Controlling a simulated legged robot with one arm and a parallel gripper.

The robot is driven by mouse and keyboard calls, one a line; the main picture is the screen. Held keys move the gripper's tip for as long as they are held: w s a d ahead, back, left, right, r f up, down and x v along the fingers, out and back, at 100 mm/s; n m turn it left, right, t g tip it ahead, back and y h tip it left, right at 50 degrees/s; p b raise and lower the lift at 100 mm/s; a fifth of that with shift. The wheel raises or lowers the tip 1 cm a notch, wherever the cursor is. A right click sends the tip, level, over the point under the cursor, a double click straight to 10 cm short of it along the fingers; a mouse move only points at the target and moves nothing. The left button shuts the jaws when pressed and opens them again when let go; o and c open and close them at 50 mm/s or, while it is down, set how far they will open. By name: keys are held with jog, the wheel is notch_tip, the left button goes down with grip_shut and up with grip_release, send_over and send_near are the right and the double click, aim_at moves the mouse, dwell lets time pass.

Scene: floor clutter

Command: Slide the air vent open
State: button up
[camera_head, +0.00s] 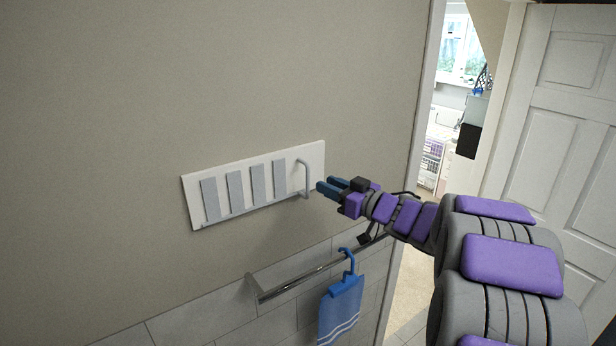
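The air vent (190,190) is a white, slightly tilted-looking plate on the beige wall. Several grey upright slats (235,190) stand on it, joined by a grey strip along the bottom. A grey bar handle (306,180) sticks out near the vent's right end. My gripper (325,186) comes in from the right, its two blue fingers pointing left at the handle's lower part. The fingers look apart, with nothing seen between them. The fingertips are close to the handle; I cannot tell whether they touch it.
Below the vent, a metal towel rail (300,281) juts from the wall, with a blue towel (341,308) hanging from it on a blue hook. At the right are a doorway to a bright room and a white panelled door (560,130). The wall left of the vent is clear.

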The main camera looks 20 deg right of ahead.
aim_at(308, 194)
jog(key=x, duration=0.8)
jog(key=shift+c, duration=0.4)
grip_shut()
